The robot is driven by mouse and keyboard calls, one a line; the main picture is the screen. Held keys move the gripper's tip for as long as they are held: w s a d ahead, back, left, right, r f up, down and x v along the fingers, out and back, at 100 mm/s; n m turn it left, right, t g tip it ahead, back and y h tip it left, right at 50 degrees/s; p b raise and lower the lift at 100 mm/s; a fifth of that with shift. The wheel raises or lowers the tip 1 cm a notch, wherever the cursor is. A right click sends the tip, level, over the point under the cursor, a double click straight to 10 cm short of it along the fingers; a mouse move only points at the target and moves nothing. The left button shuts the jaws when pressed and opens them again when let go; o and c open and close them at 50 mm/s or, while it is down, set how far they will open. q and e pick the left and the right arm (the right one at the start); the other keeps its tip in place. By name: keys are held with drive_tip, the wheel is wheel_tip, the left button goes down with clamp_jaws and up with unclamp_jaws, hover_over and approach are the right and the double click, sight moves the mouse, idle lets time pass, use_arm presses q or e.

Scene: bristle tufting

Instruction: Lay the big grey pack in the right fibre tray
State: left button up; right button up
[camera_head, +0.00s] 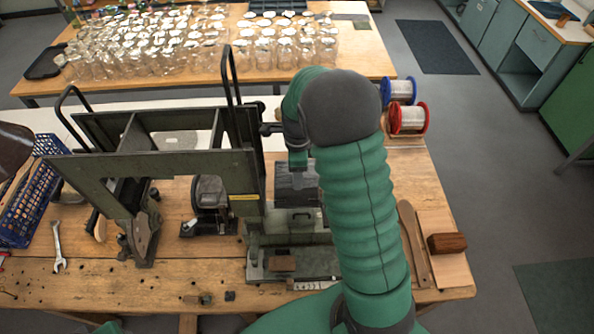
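A dark grey ridged block (297,186), which looks like the big grey pack, sits at the top of a green metal housing on the right of the bench machine. I cannot tell whether it lies in the right fibre tray, because the tray's edges are not clear. My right arm rises from the bottom and bends over at the top. Its gripper (298,160) points down just above or at the grey block. Its fingers are too small and dark to tell open from shut, or touching from apart. My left gripper is not in view.
The green machine frame (150,165) with upright black handles stands left of my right arm. A blue basket (30,205) and a spanner (58,246) lie at the left. Wire spools (408,118) and a brown wooden block (447,243) are at the right. Glass jars (190,45) fill the rear table.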

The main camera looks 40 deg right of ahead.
drive_tip(key=shift+f, duration=0.45)
idle(0.4)
drive_tip(key=o, duration=1.8)
drive_tip(key=shift+o, duration=0.2)
wheel_tip(320, 180, up, 8)
drive_tip(key=p, duration=0.7)
drive_tip(key=shift+r, duration=0.1)
